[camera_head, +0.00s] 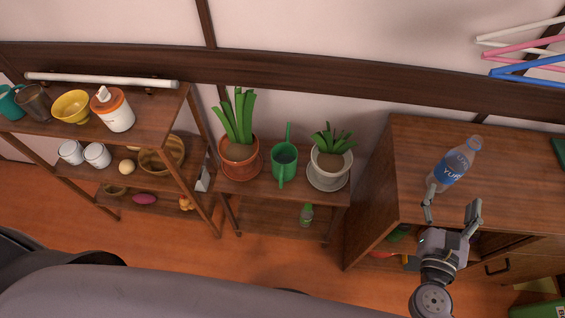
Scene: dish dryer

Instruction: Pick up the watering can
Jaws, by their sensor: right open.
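The green watering can (285,160) stands on the small wooden plant stand (260,189), between two potted plants. Its handle and spout stick out toward the wall and toward me. My right gripper (452,208) is open and empty. It is at the front edge of the wooden cabinet (410,150), well to the right of the can. A water bottle (455,165) with a blue label is just beyond its fingers. I cannot tell whether the fingers touch the bottle. My left gripper is not in view.
A plant in a terracotta pot (240,158) is left of the can; a plant in a white pot (331,160) on a saucer is right of it. A shelf (150,122) with bowls and cups stands left. Hangers (520,45) hang upper right. Floor before the stand is clear.

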